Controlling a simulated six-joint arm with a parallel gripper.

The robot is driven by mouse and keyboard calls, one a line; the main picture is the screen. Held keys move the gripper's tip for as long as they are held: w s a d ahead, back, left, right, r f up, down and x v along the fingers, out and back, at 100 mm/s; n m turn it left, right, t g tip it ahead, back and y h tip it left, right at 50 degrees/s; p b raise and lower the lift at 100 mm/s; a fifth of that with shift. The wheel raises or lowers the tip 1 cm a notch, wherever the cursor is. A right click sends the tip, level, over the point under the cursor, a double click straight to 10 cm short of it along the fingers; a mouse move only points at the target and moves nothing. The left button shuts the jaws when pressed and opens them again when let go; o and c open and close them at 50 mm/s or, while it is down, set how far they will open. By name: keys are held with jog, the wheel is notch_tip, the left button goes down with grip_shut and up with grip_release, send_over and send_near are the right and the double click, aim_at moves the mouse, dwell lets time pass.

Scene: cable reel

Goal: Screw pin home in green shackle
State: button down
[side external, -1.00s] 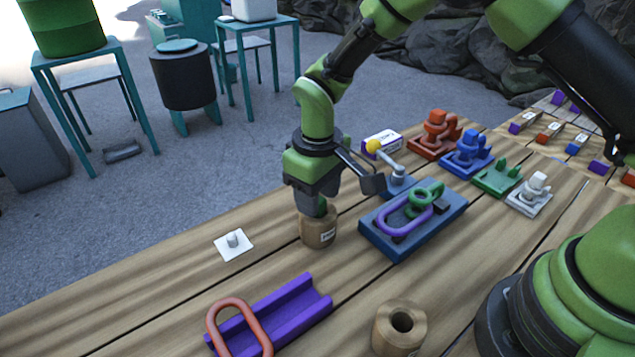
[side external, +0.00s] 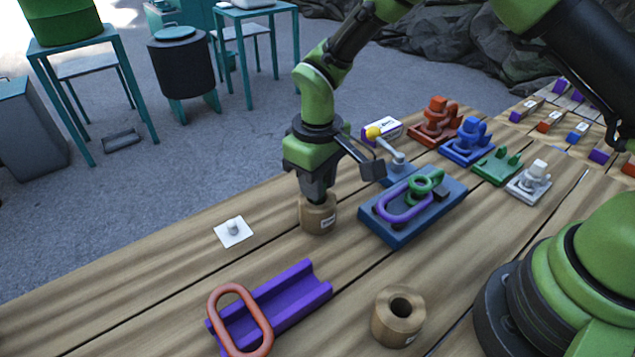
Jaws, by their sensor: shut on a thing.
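The green shackle (side external: 427,183) sits on a blue fixture block (side external: 398,236), at the upper end of a purple oblong link (side external: 403,210). My gripper (side external: 317,198) points down at the top of a brown cylindrical holder (side external: 318,220) left of the block. It is shut, and the fingertips are at or just inside the holder's top. The green pin is hidden now by the fingers and the holder; a bit of green showed there earlier. My gripper is apart from the shackle.
A second brown holder (side external: 398,318) with an open hole stands at the front. A purple channel (side external: 285,300) with a red link (side external: 240,318) lies front left. A white square with a knob (side external: 234,231) lies left. Coloured shackle stands (side external: 468,143) line the back right.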

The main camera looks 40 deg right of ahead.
jog(key=shift+r, duration=2.6)
jog(key=s+d, duration=0.4)
jog(key=d, duration=0.3)
jog(key=s+d+f, duration=0.1)
jog(key=s+d, duration=0.3)
jog(key=d, duration=0.4)
jog(key=shift+s, duration=0.4)
jog(key=shift+f, duration=1.1)
